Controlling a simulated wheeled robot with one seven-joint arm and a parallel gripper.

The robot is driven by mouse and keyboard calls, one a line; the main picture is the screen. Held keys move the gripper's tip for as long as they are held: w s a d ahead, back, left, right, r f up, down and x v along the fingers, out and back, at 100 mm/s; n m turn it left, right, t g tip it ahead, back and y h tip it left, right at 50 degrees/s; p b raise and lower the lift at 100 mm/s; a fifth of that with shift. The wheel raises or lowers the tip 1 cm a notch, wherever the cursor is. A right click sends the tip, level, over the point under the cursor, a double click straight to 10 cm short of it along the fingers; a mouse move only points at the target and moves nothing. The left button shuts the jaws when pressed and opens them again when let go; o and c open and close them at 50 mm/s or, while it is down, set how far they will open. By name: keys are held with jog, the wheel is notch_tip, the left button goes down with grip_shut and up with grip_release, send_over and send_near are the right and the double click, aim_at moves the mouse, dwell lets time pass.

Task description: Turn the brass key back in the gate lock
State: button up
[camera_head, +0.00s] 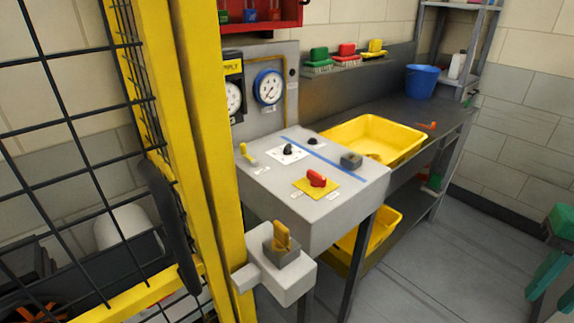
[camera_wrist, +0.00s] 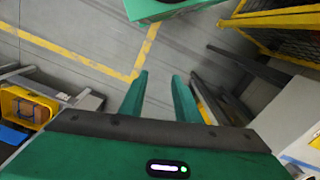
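The brass key (camera_head: 281,235) stands upright in the gate lock (camera_head: 291,277), a pale grey box with a darker block on top. The lock sits beside the yellow gate post, low in the middle of the head view. My gripper (camera_wrist: 160,76) shows in the wrist view with its two green fingers apart and nothing between them. Floor shows beyond the fingers. The gripper is away from the key. I cannot make out the key or the lock in the wrist view.
The yellow gate post (camera_head: 208,150) and black mesh stand left of the lock. Behind it is a grey control panel (camera_head: 350,205) with a red knob (camera_head: 316,178). A yellow tray (camera_head: 345,131) lies on the bench.

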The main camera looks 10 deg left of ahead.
jog(key=w+a+r+n, duration=0.4)
jog(key=w+a+r, duration=0.3)
jog(key=a, duration=0.4)
notch_tip(320, 180, up, 10)
jog(key=n, duration=1.1)
send_over(282, 224)
notch_tip(282, 224, down, 10)
jog(key=shift+f, duration=0.2)
grip_shut()
jog(key=shift+n, duration=1.3)
